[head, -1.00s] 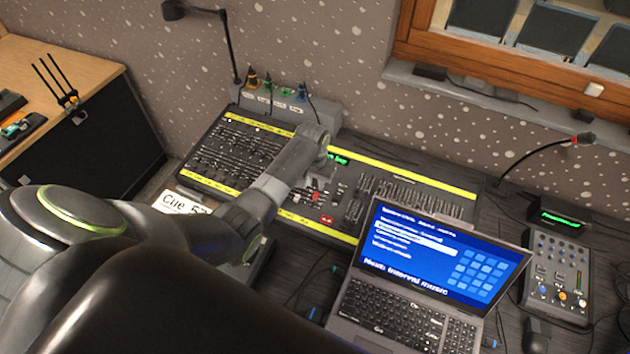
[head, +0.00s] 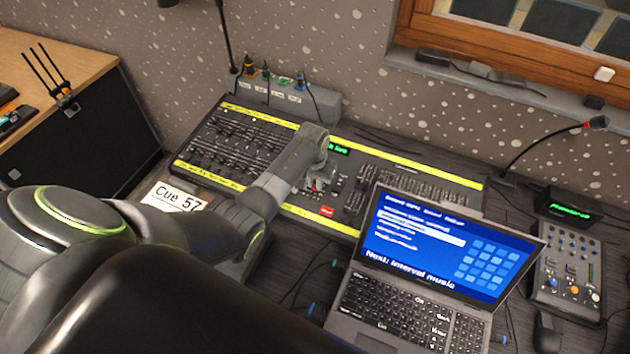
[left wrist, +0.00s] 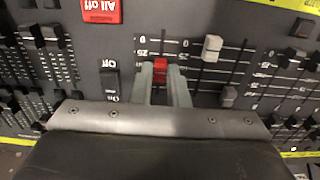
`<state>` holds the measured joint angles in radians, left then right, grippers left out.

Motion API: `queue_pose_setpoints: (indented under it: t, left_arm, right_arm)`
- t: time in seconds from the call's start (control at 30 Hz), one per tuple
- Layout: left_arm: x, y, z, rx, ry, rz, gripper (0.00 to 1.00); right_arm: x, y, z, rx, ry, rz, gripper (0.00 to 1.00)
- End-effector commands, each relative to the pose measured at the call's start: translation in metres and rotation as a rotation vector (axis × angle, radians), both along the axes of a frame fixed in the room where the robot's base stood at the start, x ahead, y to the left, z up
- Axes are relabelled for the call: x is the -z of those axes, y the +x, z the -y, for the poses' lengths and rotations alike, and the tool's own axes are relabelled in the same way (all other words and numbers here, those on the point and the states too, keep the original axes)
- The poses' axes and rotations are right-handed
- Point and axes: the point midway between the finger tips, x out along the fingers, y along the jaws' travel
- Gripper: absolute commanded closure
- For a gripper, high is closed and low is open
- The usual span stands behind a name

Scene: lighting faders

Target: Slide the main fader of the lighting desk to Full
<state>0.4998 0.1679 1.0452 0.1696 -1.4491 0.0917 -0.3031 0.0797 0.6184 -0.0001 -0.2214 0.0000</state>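The lighting desk (head: 390,172) lies on the dark table, with several faders and yellow strips. In the left wrist view its red fader cap (left wrist: 160,68) stands in a slot beside a scale marked 0, 25 and more; the cap is a little past the 25 mark, away from 0. My left gripper (left wrist: 161,74) has one finger on each side of this cap, close against it. In the head view my left gripper (head: 314,182) points down at the middle of the desk and largely hides the cap. My right gripper is not in view.
A white fader cap (left wrist: 212,48) stands beside the red one. The red All off button (left wrist: 101,10) and a black switch (left wrist: 110,83) are nearby. A laptop (head: 430,245) stands in front of the desk, with a small mixer (head: 565,262) to the right.

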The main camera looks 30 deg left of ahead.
Motion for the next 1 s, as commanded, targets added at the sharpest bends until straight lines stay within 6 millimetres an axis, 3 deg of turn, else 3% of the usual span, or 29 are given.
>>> queue_pose_setpoints:
  t: [0.1, 0.97, 1.0]
  left_arm:
    - [0.000, 0.000, 0.000, 0.000, 0.000, 0.000, 0.97]
    - [-0.003, 0.030, -0.002, 0.000, 0.000, 0.001, 0.97]
    - [-0.003, 0.030, -0.002, 0.000, 0.000, 0.001, 0.84]
  right_arm:
    - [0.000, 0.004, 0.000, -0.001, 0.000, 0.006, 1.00]
    - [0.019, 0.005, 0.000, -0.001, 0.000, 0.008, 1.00]
    - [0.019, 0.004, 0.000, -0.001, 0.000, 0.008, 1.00]
